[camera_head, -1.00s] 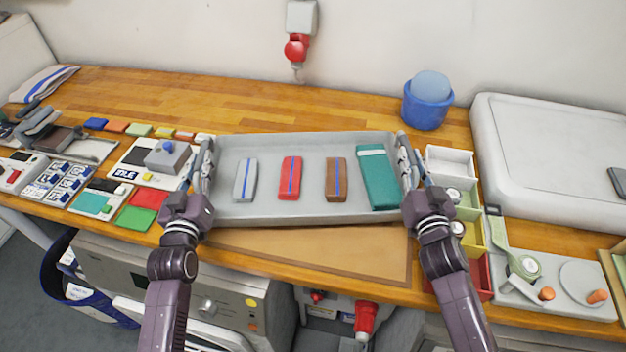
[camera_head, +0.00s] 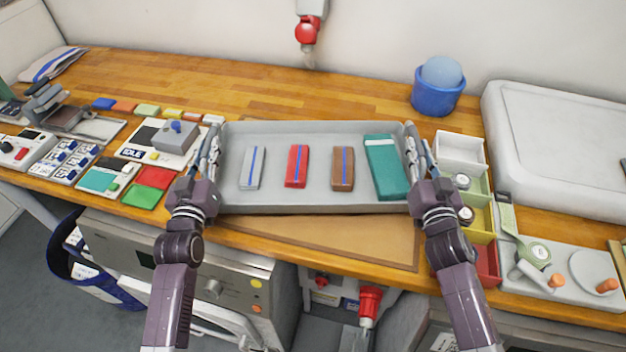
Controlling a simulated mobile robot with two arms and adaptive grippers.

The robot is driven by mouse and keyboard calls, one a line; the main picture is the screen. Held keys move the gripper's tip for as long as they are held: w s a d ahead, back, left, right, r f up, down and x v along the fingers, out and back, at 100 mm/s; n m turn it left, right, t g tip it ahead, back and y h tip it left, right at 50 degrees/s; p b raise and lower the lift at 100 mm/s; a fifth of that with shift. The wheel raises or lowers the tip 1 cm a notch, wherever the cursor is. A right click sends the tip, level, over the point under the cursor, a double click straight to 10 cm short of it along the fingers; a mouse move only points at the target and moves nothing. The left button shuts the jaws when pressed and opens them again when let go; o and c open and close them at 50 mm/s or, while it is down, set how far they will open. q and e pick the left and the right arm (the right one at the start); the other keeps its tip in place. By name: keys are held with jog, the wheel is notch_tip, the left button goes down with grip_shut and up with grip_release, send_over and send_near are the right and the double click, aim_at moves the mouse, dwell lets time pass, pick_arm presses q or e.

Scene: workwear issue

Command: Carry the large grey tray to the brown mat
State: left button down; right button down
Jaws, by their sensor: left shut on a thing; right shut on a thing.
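The large grey tray (camera_head: 290,196) is held level between my two grippers. It is over the brown mat (camera_head: 325,236), whose front strip shows below the tray and a thin back edge shows behind it; the tray hides the rest. I cannot tell whether the tray touches the mat. My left gripper (camera_head: 212,150) is shut on the tray's left end. My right gripper (camera_head: 412,152) is shut on its right end. In the tray lie a grey block (camera_head: 252,168), a red block (camera_head: 296,167), a brown block (camera_head: 343,169) and a teal folded item (camera_head: 383,168).
Small open bins (camera_head: 460,150) stand close to the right gripper. A panel with a grey box (camera_head: 175,137) and coloured squares lie close to the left gripper. A blue bucket (camera_head: 437,98) stands behind on the right. The wooden bench (camera_head: 300,82) is clear behind the tray.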

pick_arm(q)
jog(key=shift+w+f+b, duration=0.1)
jog(key=shift+f+b, duration=0.35)
jog(key=shift+f, duration=0.15)
pick_arm(e)
jog(key=shift+w+f, duration=0.1)
jog(key=shift+f, duration=0.5)
pick_arm(q)
jog(key=shift+f+b, duration=0.6)
jog(key=shift+b, duration=0.1)
pick_arm(e)
jog(key=shift+f, duration=0.65)
pick_arm(q)
jog(key=c, duration=1.8)
grip_release()
jog(key=shift+c, duration=0.2)
pick_arm(e)
jog(key=c, duration=1.8)
grip_release()
jog(key=shift+c, duration=0.2)
pick_arm(q)
jog(key=s, duration=1.2)
jog(key=shift+d, duration=0.1)
jog(key=shift+s, duration=0.1)
pick_arm(e)
jog(key=s, duration=0.7)
jog(key=shift+s+d, duration=0.1)
jog(key=shift+s, duration=0.25)
